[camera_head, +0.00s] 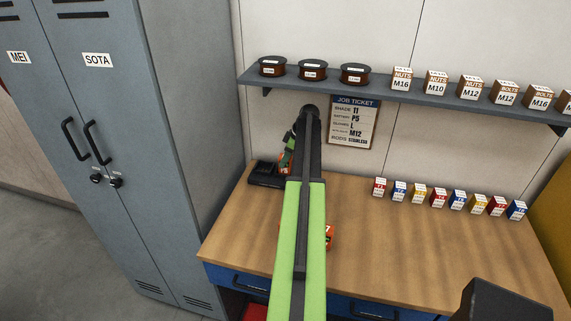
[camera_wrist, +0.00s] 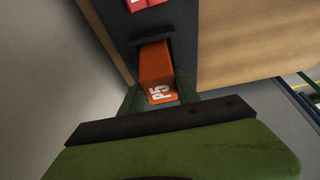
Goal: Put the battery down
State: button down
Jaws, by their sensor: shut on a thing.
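The orange battery (camera_wrist: 156,72), marked P5, is between the two green fingers of my gripper (camera_wrist: 158,97) in the wrist view. My gripper is shut on it. The battery's far end meets or overlaps a dark block; I cannot tell whether it rests on it. In the head view my gripper (camera_head: 287,156) is over the back left of the bench, beside a black charger-like block (camera_head: 265,174). A bit of orange shows below the gripper there, and my arm hides much of that area.
The wooden workbench (camera_head: 420,245) has small coloured boxes (camera_head: 438,198) along its back right. An orange-red item (camera_head: 329,236) lies partly behind my arm. A shelf (camera_head: 430,97) with spools and boxes runs above. Grey lockers (camera_head: 190,130) stand close on the left. The bench's middle right is clear.

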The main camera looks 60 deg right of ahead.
jog(key=shift+r, duration=0.15)
jog(key=shift+f, duration=0.2)
jog(key=c, duration=0.9)
grip_release()
jog(key=shift+r, duration=0.1)
jog(key=p+v, duration=0.7)
jog(key=shift+w+r, duration=0.1)
jog(key=shift+r, duration=0.4)
jog(key=shift+f, duration=0.1)
jog(key=shift+s, duration=0.3)
